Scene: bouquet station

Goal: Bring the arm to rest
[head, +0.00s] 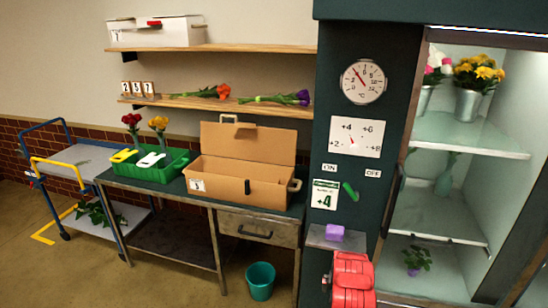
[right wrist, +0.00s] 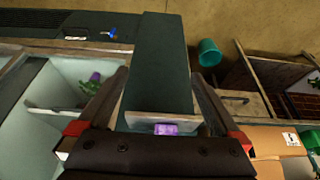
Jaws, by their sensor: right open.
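My right gripper (right wrist: 160,75) is open, its two dark fingers spread wide with nothing held between them. The dark green column of the cabinet stands beyond the fingers in the right wrist view. A small grey ledge (right wrist: 150,118) with a purple block (right wrist: 165,129) on it shows between the fingers. My left gripper is not in view.
The open cooler (head: 455,130) on the right holds flowers in metal pots. A workbench (head: 165,190) bears a green tray (head: 178,172) and an open brown box (head: 240,178). A teal bin (head: 260,281) stands on the floor. A blue cart (head: 75,155) is at the left.

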